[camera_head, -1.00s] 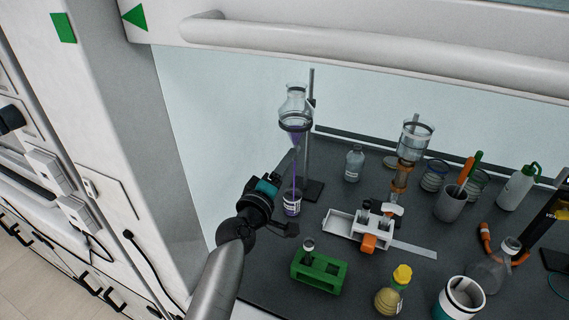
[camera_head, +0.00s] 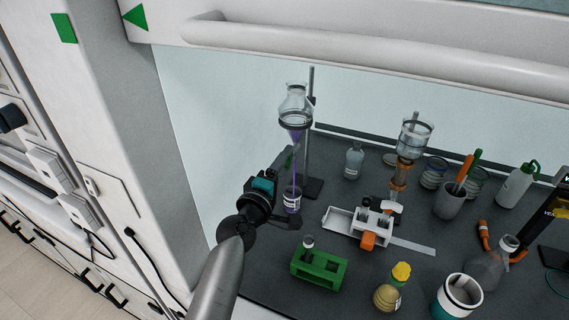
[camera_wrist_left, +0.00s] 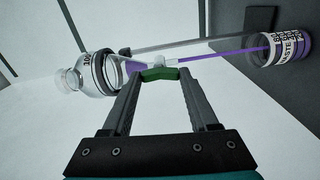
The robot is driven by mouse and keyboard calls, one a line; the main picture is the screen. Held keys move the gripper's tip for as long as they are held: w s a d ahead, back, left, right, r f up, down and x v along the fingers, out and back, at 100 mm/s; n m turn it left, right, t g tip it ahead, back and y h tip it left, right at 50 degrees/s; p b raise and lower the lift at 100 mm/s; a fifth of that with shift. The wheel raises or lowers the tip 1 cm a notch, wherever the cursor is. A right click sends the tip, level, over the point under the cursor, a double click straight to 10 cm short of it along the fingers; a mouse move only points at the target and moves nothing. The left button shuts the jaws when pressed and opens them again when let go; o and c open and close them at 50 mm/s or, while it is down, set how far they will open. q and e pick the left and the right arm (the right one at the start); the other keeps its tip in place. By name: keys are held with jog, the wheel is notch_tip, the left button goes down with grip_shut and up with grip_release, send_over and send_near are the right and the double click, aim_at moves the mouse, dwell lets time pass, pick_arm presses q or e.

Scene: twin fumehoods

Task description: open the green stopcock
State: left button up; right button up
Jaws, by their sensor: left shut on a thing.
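A glass separating funnel (camera_head: 295,105) with purple liquid hangs in a ring on a stand at the back left of the hood; it also shows in the wrist view (camera_wrist_left: 98,74). Its green stopcock (camera_wrist_left: 160,74) sits between my left fingertips in the wrist view. My left gripper (camera_head: 289,152) reaches up from the lower left and is shut on the stopcock's green handle. A thin purple line runs from the funnel's outlet to a labelled vessel (camera_head: 292,203) below, which holds purple liquid in the wrist view (camera_wrist_left: 280,48). My right gripper is out of view.
The stand's rod (camera_head: 309,150) is close behind the gripper. A green rack (camera_head: 319,270), a white device (camera_head: 362,226), a clear bottle (camera_head: 354,161) and a yellow-capped flask (camera_head: 388,297) stand to the right. The hood's sash handle (camera_head: 370,55) crosses above.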

pick_arm(q)
jog(key=o, duration=1.4)
jog(key=v, duration=1.5)
jog(key=shift+s, duration=0.1)
